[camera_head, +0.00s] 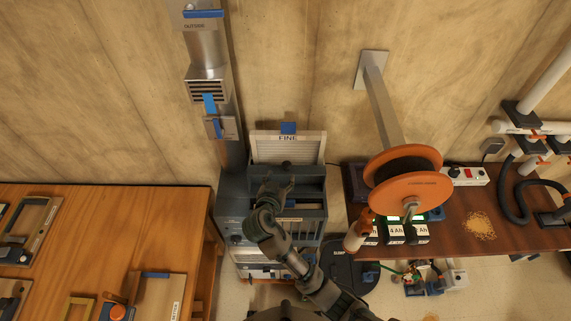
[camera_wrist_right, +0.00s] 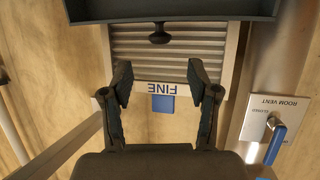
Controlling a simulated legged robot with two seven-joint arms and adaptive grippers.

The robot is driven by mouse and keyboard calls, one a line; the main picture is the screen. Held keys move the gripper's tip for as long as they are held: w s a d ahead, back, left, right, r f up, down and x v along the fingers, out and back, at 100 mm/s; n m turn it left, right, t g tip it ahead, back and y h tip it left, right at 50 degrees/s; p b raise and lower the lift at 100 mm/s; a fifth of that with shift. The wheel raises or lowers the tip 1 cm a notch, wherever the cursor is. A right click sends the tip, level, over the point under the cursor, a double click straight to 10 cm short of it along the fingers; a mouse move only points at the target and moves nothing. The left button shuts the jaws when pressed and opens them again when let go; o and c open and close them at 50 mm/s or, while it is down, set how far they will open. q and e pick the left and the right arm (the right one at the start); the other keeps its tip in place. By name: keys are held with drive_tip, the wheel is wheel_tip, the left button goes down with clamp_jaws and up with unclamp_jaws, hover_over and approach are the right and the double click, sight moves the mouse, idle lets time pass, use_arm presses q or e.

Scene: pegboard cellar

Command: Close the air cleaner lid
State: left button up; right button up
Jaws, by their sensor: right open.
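The air cleaner (camera_head: 230,213) is a blue-grey cabinet against the wall in the head view. At its top is a dark panel (camera_head: 311,178), seemingly the lid, with a black knob; the panel (camera_wrist_right: 205,8) and knob (camera_wrist_right: 159,35) also show in the wrist view. Behind it a pale pleated filter (camera_head: 306,148) marked FINE stands up; I cannot tell how it is seated. My right gripper (camera_head: 277,183) is over the cleaner's top, close to the knob. In the wrist view the right gripper (camera_wrist_right: 160,82) is open and empty, its fingers apart from the knob. My left gripper is out of view.
A metal duct (camera_head: 208,60) with blue handles rises at the cleaner's back left. A wooden table (camera_head: 120,215) stands left. On the right are a bench (camera_head: 470,245), battery chargers (camera_head: 394,233) and an orange reel (camera_head: 425,160) on a wall bracket.

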sight(285, 166)
drive_tip(key=p+x, duration=0.1)
drive_tip(key=x, duration=0.7)
drive_tip(key=shift+a, duration=0.1)
drive_tip(key=shift+s, duration=0.1)
clamp_jaws()
